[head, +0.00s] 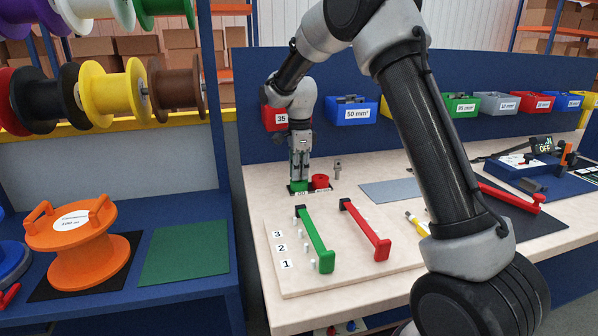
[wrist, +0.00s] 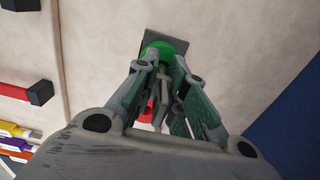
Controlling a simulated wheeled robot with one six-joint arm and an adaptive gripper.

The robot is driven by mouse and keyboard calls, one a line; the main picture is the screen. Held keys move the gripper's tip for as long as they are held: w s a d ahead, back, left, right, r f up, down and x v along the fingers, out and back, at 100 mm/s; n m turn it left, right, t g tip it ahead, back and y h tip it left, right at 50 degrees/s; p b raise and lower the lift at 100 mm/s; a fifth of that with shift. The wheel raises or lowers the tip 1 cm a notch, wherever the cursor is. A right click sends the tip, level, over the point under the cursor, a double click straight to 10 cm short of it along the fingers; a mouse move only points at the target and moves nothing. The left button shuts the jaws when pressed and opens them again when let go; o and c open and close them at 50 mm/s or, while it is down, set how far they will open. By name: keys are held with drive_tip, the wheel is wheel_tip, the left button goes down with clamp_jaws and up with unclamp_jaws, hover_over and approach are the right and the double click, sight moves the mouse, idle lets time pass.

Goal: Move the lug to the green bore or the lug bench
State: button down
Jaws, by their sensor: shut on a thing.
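My gripper (head: 300,172) points straight down at the back of the bench, right over the green bore block (head: 299,186). In the wrist view my gripper (wrist: 168,70) is shut on a small grey lug (wrist: 164,84), mostly hidden between the fingers. The round green bore (wrist: 158,50) lies just beyond the fingertips on a dark plate. I cannot tell whether the lug is inside the bore or just above it. A red round block (head: 320,181) stands just right of the green one, and a small grey metal piece (head: 337,169) stands behind it.
A pale board (head: 345,268) with a green-handled bar (head: 316,239) and a red one (head: 366,230) lies in front. A grey mat (head: 395,191) is to the right. Labelled bins, such as the blue one (head: 354,110), hang on the back panel.

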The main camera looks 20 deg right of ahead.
drive_tip(key=shift+f, duration=0.4)
idle(0.5)
drive_tip(key=shift+r, duration=0.15)
drive_tip(key=shift+r, duration=0.25)
idle(0.4)
drive_tip(key=c, duration=1.4)
unclamp_jaws()
